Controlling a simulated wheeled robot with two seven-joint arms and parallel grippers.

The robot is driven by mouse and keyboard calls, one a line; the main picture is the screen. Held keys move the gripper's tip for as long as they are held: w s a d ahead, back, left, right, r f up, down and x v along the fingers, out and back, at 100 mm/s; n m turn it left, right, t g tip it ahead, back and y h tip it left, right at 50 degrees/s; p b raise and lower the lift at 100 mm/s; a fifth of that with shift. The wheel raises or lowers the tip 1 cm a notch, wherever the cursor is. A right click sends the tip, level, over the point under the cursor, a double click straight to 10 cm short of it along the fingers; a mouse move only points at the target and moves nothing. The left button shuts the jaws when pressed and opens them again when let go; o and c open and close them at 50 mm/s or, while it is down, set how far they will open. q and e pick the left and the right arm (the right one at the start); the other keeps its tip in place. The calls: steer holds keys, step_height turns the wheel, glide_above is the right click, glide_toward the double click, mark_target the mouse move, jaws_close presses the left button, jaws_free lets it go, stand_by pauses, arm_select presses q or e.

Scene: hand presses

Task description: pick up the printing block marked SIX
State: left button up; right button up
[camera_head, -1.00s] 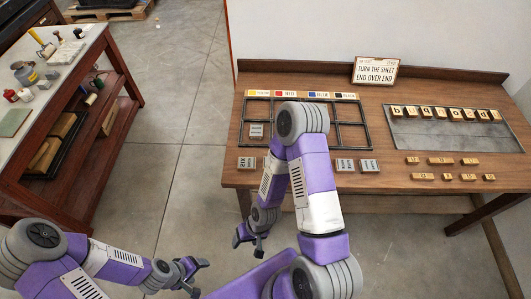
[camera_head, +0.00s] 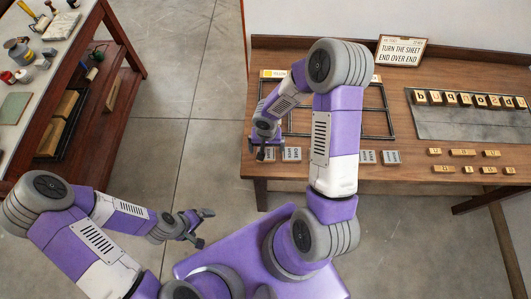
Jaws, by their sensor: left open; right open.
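The leftmost grey block in the row along the table's front edge (camera_head: 270,156) appears to be the SIX block. My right gripper hides part of it, and its mark is too small to read now. My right gripper (camera_head: 265,149) is open, its fingers pointing down over or just in front of this block. I cannot tell whether they touch it. My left gripper (camera_head: 203,225) is open and empty, over the floor away from the table.
Another grey block (camera_head: 291,154) stands close to the right; two more (camera_head: 367,157) (camera_head: 391,157) lie beyond my arm. A dark metal frame (camera_head: 388,110) lies behind. Wooden blocks (camera_head: 462,152) and a grey tray (camera_head: 455,128) are farther right. A sign (camera_head: 400,51) stands at the back.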

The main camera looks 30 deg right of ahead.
step_height(320, 180, down, 4)
steer(key=shift+w+b, duration=0.1)
steer(key=shift+b, duration=0.2)
steer(key=c, duration=1.1)
